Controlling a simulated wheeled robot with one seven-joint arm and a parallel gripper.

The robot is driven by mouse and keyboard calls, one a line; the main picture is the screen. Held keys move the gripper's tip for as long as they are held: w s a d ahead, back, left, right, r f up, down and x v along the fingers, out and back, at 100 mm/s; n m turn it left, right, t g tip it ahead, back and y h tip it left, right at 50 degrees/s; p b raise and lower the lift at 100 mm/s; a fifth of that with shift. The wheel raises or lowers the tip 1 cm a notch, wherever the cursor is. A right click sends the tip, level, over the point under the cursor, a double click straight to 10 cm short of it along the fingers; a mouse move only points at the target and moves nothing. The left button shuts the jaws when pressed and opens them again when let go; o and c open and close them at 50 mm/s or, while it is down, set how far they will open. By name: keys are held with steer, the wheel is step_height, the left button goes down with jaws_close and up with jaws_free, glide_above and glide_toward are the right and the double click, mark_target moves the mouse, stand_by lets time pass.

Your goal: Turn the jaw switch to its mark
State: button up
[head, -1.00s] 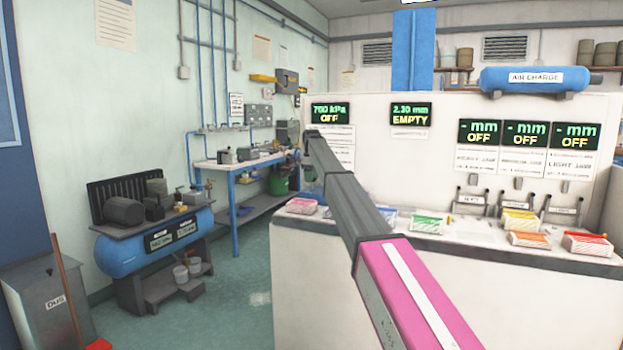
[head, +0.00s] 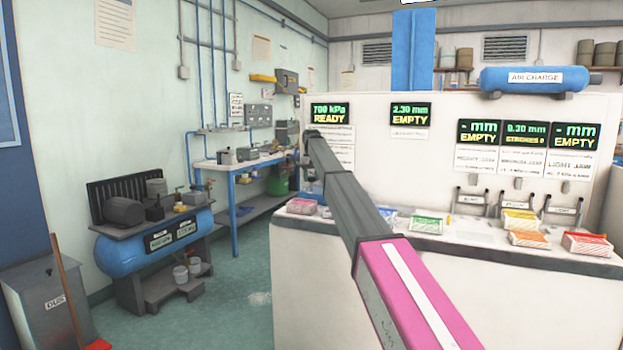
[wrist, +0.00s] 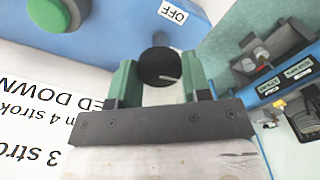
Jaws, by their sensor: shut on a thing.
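In the wrist view the jaw switch (wrist: 157,67) is a round black knob with a pale pointer line, pointing right and slightly down in the picture. My gripper (wrist: 160,63) has its two green fingers on either side of the knob, shut on it. A white OFF label (wrist: 173,12) is on the panel above and right of the knob. No other mark beside the knob can be made out. In the head view my arm hides the knob and my gripper. The left display (head: 331,113) there reads 700 kPa READY.
A green button (wrist: 52,12) sits on the panel near the knob in the wrist view. The white bench (head: 330,260) carries several coloured packs and wall displays, one reading 0.30 mm (head: 525,134). A blue compressor (head: 155,240) stands left, with open floor between.

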steer(key=shift+m, duration=0.6)
steer(key=o, duration=0.9)
steer(key=shift+o, duration=0.2)
steer(key=shift+r, duration=0.1)
step_height(320, 180, up, 11)
steer(key=shift+f, duration=0.2)
